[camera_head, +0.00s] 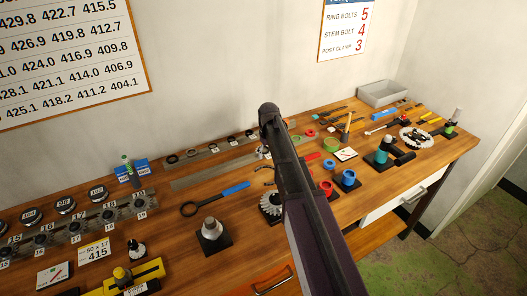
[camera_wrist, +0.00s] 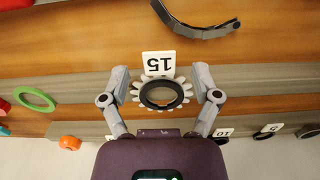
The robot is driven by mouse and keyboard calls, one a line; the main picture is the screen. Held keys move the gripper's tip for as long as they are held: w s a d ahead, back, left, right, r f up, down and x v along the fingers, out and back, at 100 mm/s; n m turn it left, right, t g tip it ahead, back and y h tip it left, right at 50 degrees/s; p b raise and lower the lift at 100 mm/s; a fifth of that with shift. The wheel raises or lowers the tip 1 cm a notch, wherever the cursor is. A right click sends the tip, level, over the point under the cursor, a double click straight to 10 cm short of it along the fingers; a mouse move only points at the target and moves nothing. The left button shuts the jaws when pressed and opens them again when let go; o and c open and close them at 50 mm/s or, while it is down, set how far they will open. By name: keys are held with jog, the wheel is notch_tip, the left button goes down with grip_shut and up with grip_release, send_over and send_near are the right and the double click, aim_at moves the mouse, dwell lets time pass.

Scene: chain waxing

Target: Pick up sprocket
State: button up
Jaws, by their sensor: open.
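In the wrist view, a pale toothed sprocket (camera_wrist: 136,93) with a dark ring at its centre sits in front of a white tag reading 15 (camera_wrist: 159,63), which shows upside down. My gripper (camera_wrist: 161,80) is open, with one grey finger on each side of the sprocket. The fingers look close to its teeth, but I cannot tell whether they touch. In the head view my arm hides most of my gripper (camera_head: 263,152) and the sprocket between its fingers.
Black rings lie along a grey rail (camera_head: 217,147) behind my arm. A grey tray (camera_head: 383,94) is at the back right.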

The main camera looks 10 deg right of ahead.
aim_at(268, 155)
jog(key=c, duration=1.1)
jog(key=shift+r, duration=0.15)
notch_tip(268, 155, up, 4)
jog(key=p, duration=0.4)
jog(key=s+d+r+p, duration=0.1)
jog(key=s+d, duration=0.2)
jog(key=s, duration=1.2)
jog(key=shift+s+d+p, duration=0.15)
jog(key=shift+s+p, duration=0.15)
jog(key=shift+s, duration=0.05)
jog(key=shift+r, duration=0.1)
